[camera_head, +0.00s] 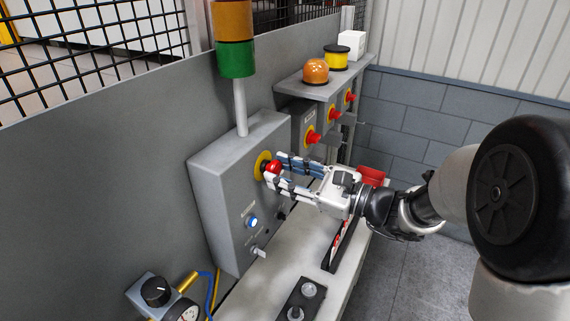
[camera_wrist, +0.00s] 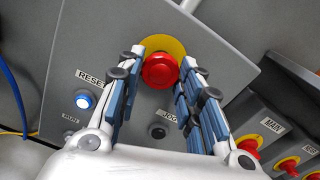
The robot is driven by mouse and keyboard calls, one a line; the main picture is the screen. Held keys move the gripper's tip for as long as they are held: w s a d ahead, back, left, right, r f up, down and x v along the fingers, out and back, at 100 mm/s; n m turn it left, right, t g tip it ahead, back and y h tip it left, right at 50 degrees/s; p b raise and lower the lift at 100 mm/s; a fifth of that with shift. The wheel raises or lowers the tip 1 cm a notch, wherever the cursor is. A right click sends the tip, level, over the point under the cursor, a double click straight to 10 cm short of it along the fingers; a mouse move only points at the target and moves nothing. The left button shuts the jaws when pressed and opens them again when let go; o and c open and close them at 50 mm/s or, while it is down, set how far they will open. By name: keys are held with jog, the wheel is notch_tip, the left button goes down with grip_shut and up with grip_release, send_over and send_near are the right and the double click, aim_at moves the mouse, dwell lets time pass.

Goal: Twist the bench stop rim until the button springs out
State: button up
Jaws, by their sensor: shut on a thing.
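The bench stop is a red mushroom button (camera_wrist: 160,71) on a round yellow plate (camera_wrist: 165,44), set in the face of a grey control box (camera_head: 215,200). In the head view the yellow plate (camera_head: 261,165) shows just left of the fingertips. My gripper (camera_head: 273,167) reaches in from the right, with one finger on each side of the red rim. In the wrist view my gripper (camera_wrist: 163,66) has its fingertips closed on the rim. I cannot tell how far out the button stands.
Below the stop are a lit blue RESET button (camera_wrist: 84,99) and a black JOG button (camera_wrist: 158,131). Several similar red stops, including MAIN (camera_wrist: 247,145), sit on boxes to the right. A green and orange stack light (camera_head: 235,58) rises above the box.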

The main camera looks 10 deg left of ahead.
jog(key=shift+m+p, duration=0.85)
jog(key=shift+m, duration=0.15)
jog(key=shift+a, duration=0.1)
jog(key=o, duration=1.1)
jog(key=v, duration=1.2)
